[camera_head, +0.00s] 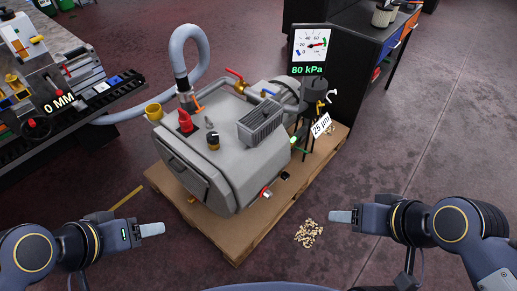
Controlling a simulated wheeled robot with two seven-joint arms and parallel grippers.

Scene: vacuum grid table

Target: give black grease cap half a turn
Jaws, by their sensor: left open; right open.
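A grey vacuum pump unit (190,170) stands on a brown wooden base (235,247) in the middle. A small black cap (213,141) with a pale mark sits on its top, and it looks like the black grease cap. A red cap or valve (185,121) stands to its left. My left gripper (153,229) is at the lower left, low and apart from the unit. My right gripper (342,216) is at the lower right, also apart from it. Both are open and hold nothing visible; the gap between their fingers is hard to see.
A grey hose (190,38) loops up from the unit. A gauge panel (308,52) reads 80 kPa behind it. A pile of pale chips (308,233) lies on the floor near my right gripper. A cluttered bench (75,90) stands at the left. Floor at the right is clear.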

